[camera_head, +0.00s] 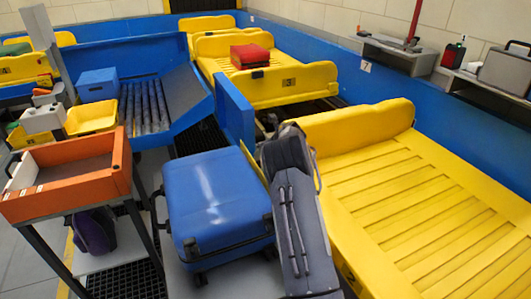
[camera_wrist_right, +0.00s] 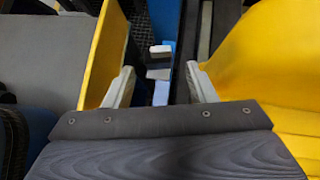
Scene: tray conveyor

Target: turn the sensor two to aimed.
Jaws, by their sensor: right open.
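In the right wrist view, a small white head on a blue post (camera_wrist_right: 161,92) shows between and beyond my fingers. It looks like a sensor, but no number is legible and I cannot tell whether it is aimed. My right gripper (camera_wrist_right: 163,88) is open, one pale finger on each side of the post. No contact with it is visible. My left gripper is not in view.
A large yellow tray (camera_head: 420,195) lies right; another yellow tray (camera_head: 285,88) holds a red case (camera_head: 250,56). An orange bin (camera_head: 85,170) stands left. A yellow panel (camera_wrist_right: 105,50) stands close to my left finger.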

